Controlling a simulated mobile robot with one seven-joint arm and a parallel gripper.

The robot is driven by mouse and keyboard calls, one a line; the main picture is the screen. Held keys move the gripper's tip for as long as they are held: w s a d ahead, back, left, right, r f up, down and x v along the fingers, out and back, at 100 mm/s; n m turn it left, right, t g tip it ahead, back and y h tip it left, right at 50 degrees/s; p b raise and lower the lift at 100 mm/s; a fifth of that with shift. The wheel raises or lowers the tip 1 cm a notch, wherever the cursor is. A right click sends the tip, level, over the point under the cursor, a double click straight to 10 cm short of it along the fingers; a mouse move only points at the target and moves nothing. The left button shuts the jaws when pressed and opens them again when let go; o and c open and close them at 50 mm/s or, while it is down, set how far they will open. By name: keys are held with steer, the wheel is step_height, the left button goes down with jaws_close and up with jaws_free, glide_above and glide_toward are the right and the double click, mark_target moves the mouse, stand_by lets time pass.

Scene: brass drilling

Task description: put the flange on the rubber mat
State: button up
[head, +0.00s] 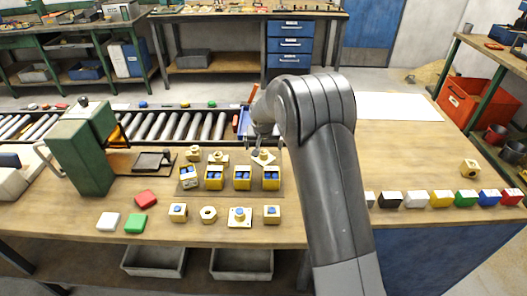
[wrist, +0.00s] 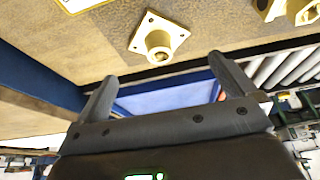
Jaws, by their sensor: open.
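The flange (wrist: 158,40), a pale brass square plate with corner holes and a round hollow neck, sits plate-down in the wrist view, just beyond my open fingertips. My gripper (wrist: 162,70) is open and empty, its two fingers apart. In the head view, the flange (head: 264,158) sits at the back right of the group of parts, and my gripper (head: 256,143) is just above or behind it, partly hidden by my arm. A thin brownish mat (head: 231,183) lies under these parts. I cannot tell for sure whether it is the rubber mat.
Yellow blocks with blue tops (head: 214,178) stand close in front of the flange. Several brass parts lie nearby. A green press (head: 82,155) stands left, a roller conveyor (head: 170,127) runs behind, and coloured blocks (head: 441,199) line the right. Bench at right behind them is largely clear.

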steer(key=s+d+r, duration=0.5)
steer(key=s+r, duration=0.5)
steer(key=r, duration=0.1)
steer(key=s+d+r, duration=0.5)
steer(key=s+r, duration=0.5)
steer(key=s+d, duration=0.3)
steer(key=s, duration=0.9)
steer(key=s+d+r+t, duration=0.1)
steer(key=s+d, duration=0.1)
steer(key=s, duration=1)
steer(key=shift+s+d, duration=0.3)
steer(key=shift+d, duration=0.1)
